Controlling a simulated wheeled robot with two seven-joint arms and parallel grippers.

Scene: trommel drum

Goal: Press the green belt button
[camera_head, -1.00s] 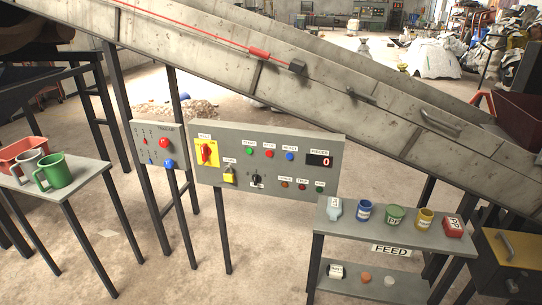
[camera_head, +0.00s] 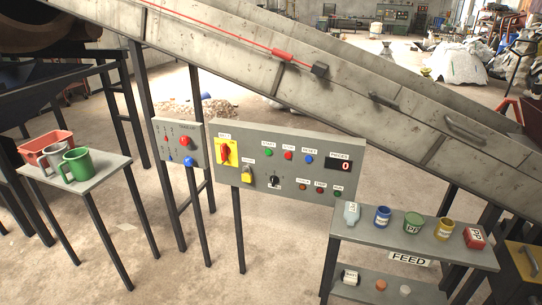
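A grey control panel (camera_head: 300,181) stands on posts in the middle of the view. In its upper row sit a green button (camera_head: 269,152), a red button (camera_head: 288,155) and a blue button (camera_head: 308,159), each under a small label too small to read surely. A smaller panel (camera_head: 172,141) to the left carries a red mushroom button (camera_head: 185,141) and a blue knob (camera_head: 188,161). I cannot tell from the lettering which green control is the belt button; a dark green lamp or button (camera_head: 337,191) also sits at the lower right. Neither gripper is in view.
A sloping conveyor (camera_head: 330,85) runs behind and above the panels. A left table (camera_head: 100,178) holds a red bin and mugs. A right shelf marked FEED (camera_head: 460,252) holds several small containers. The floor in front of the panel is clear.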

